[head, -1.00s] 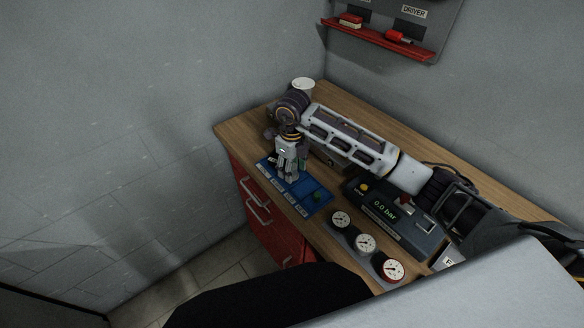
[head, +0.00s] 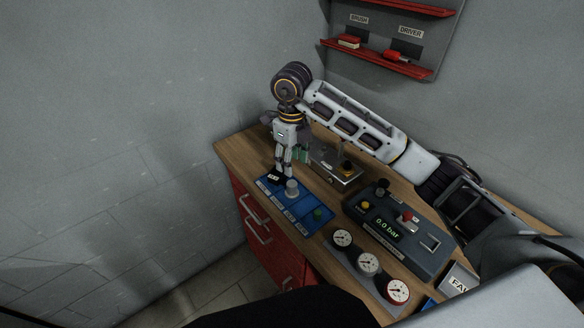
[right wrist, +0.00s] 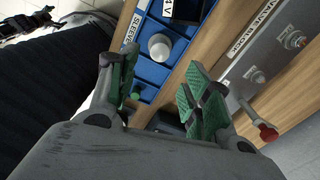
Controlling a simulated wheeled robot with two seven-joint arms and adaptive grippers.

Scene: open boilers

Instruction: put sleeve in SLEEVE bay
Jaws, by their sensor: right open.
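A pale grey cylinder, which looks like the sleeve (head: 292,186), stands upright in the blue tray (head: 300,211). In the right wrist view the sleeve (right wrist: 160,46) is in the compartment beside the SLEEVE label (right wrist: 131,29). My right gripper (head: 283,172) is above the tray at its far end, fingers pointing down. In the right wrist view my right gripper (right wrist: 155,72) is open, its green-padded fingers apart with nothing between them. The sleeve shows beyond the fingertips, clear of them. My left gripper is not in view.
A metal fixture (head: 337,172), a pressure box (head: 400,228) and several gauges (head: 368,263) stand nearby. Walls close off the bench's far side. A tool shelf (head: 400,62) hangs above.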

